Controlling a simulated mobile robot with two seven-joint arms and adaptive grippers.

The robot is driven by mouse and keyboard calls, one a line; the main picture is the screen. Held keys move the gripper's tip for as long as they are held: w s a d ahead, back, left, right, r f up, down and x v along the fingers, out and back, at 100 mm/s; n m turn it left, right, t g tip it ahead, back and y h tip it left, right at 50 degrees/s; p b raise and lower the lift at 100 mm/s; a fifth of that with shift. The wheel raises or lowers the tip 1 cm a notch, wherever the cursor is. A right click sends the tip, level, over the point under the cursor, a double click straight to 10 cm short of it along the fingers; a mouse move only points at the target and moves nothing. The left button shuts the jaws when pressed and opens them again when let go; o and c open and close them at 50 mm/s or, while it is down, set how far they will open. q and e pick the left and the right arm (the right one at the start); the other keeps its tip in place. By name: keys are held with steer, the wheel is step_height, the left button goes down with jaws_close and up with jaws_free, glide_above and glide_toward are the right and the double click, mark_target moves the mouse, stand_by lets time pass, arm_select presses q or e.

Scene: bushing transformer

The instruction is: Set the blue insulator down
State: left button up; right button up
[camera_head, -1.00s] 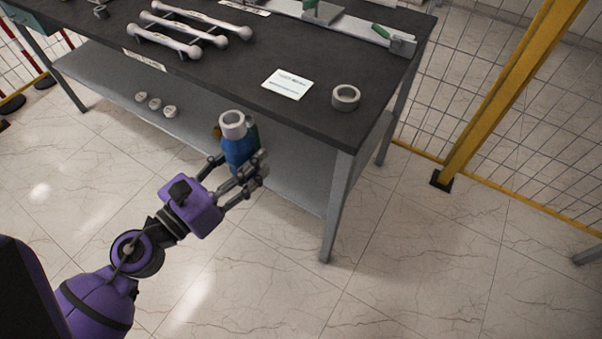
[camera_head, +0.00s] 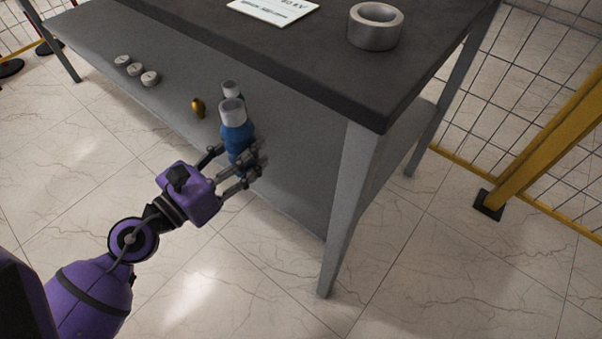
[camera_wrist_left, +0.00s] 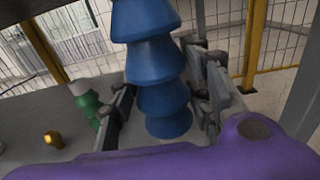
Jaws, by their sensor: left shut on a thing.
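The blue insulator (camera_head: 238,136) has a ribbed blue body and a grey ring-shaped cap at its top. My left gripper (camera_head: 248,166) is shut on it and holds it roughly upright in front of the workbench (camera_head: 330,75), by the lower shelf (camera_head: 280,150). In the left wrist view the blue insulator (camera_wrist_left: 155,70) stands between the two fingers of my left gripper (camera_wrist_left: 165,105), and its top is cut off by the frame. My right gripper is in neither view.
A green insulator with a pale cap (camera_wrist_left: 85,100) and a small brass-coloured part (camera_head: 198,107) stand on the shelf behind. Several small grey caps (camera_head: 135,70) lie further left. A grey ring (camera_head: 375,26) and a white label (camera_head: 272,9) lie on the benchtop. A bench leg (camera_head: 350,195) stands to the right.

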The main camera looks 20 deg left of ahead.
arm_select(q)
steer(key=shift+w+f, duration=0.35)
steer(key=shift+f, duration=0.1)
steer(key=w+d+f+b, duration=0.1)
steer(key=w+f+b, duration=0.1)
steer(key=w+f, duration=0.2)
steer(key=w+d+f+b, duration=0.2)
steer(key=w+f+b, duration=0.1)
steer(key=w+f, duration=0.1)
steer(key=w+d+f+b, duration=0.1)
steer(key=w+f+b, duration=0.1)
steer(key=w+f, duration=0.2)
steer(key=shift+w+d+f, duration=0.25)
steer(key=shift+w+d, duration=0.05)
steer(key=shift+w, duration=0.25)
steer(key=shift+f+b, duration=0.25)
steer(key=shift+b, duration=0.25)
steer(key=shift+r, duration=0.15)
steer(key=shift+f, duration=0.25)
steer(key=o, duration=1.3)
steer(key=shift+o, duration=1.4)
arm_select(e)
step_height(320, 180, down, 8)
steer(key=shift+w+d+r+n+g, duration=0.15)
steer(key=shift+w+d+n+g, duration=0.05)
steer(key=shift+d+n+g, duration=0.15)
